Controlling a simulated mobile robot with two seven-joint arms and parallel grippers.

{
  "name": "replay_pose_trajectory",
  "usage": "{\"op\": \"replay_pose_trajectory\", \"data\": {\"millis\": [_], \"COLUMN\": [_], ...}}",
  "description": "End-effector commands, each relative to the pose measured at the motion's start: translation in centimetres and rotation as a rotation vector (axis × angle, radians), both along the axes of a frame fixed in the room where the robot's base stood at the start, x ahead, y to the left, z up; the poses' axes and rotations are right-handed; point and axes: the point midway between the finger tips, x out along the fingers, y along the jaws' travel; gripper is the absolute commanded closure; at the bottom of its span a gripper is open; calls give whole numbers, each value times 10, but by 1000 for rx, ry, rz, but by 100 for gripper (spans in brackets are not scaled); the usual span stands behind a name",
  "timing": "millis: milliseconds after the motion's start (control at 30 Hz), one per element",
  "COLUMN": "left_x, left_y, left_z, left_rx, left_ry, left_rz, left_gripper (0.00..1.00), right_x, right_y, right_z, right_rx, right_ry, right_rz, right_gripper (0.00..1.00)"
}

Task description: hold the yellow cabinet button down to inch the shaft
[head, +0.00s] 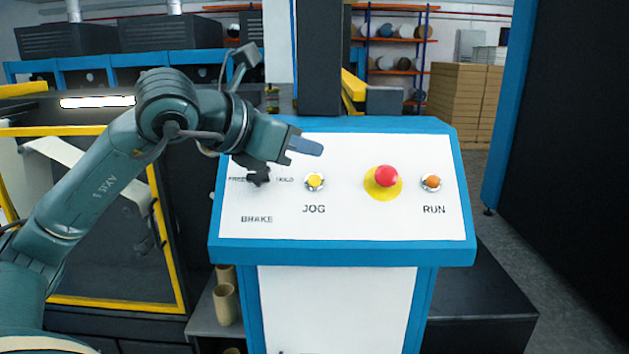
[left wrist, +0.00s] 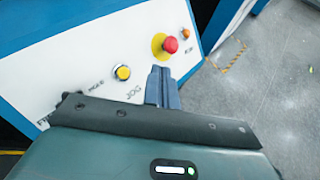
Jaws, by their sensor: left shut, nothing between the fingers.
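The yellow JOG button (head: 315,182) sits in a pale ring on the white sloped panel of the blue-edged cabinet (head: 340,258). It also shows in the left wrist view (left wrist: 122,72), to the left of the fingers. My left gripper (head: 306,146) is shut and empty, above the panel, with its fingertips a little beyond the button in the head view. In the left wrist view the shut fingers (left wrist: 162,86) point at the panel between the yellow button and the red button. They appear apart from the yellow button. My right gripper is not in view.
On the same panel are a black brake knob (head: 258,175) at left, a red mushroom button (head: 386,176) on a yellow disc, and an orange RUN button (head: 432,181) at right. A yellow-framed machine (head: 120,303) stands left. Cardboard boxes (head: 465,100) stand behind.

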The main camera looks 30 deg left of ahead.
Motion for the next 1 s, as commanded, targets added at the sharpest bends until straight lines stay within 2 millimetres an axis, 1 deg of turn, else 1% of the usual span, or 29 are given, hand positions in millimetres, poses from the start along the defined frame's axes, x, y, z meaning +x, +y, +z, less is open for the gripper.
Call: {"op": "replay_pose_trajectory", "data": {"millis": [233,367,533,800,1000], "left_x": [0,3,14,37,49], "left_y": [-1,1,7,21,29], "left_z": [-1,-5,-20,-47,-59], "left_rx": [-2,-2,-4,-5,-4], "left_ry": [1,2,4,3,3], "left_rz": [-2,-3,-3,-4,-3], "left_gripper": [100,100,100,100,100], "right_x": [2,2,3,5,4], "right_y": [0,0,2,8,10], "right_z": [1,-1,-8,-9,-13], "right_rx": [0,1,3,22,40], "right_ry": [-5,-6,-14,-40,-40], "right_rz": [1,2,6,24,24], "right_gripper": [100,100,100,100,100]}}
